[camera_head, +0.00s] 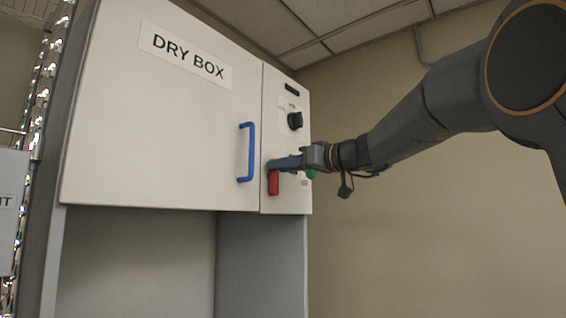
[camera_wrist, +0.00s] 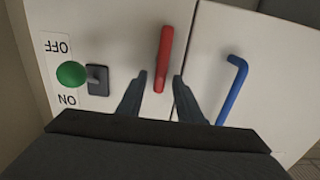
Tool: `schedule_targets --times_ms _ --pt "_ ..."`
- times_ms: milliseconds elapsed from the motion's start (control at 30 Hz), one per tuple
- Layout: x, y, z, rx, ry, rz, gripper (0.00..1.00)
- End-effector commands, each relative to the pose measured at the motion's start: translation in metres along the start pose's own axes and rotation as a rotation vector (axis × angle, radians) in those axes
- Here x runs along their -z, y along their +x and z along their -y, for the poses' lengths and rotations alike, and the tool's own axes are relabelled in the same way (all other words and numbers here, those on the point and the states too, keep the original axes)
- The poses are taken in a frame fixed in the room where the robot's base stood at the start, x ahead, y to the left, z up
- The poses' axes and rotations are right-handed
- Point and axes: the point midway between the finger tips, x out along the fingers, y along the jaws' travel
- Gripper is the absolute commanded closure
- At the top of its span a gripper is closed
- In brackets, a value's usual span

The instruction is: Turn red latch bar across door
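The red latch bar (camera_head: 273,183) hangs upright on the control panel, beside the door (camera_head: 160,125) of the dry box. In the wrist view the red latch bar (camera_wrist: 164,58) stands between my two fingers, with a gap on each side. My gripper (camera_wrist: 160,82) is open around its lower end. My gripper (camera_head: 272,164) covers the bar's upper part in the head view. The blue door handle (camera_head: 247,152) is on the door's right side, left of my gripper. The door looks shut.
A black knob (camera_head: 295,121) sits on the panel above my gripper. A green-knobbed switch (camera_wrist: 72,74) marked OFF and ON is close beside the latch, partly hidden by my arm in the head view. The space under the box is open.

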Motion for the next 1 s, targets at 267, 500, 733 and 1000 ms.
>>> schedule_targets --times_ms 267,500,733,1000 --pt "-0.0005 0.0014 0.0001 0.0 0.0 0.0 0.69" --pt "-0.0004 0.0011 0.0001 0.0 0.0 0.0 1.0" --pt "-0.0009 0.0011 -0.0006 0.0 0.017 0.0 1.0" --pt "-0.0033 0.0013 -0.0045 0.0 0.137 -0.001 1.0"
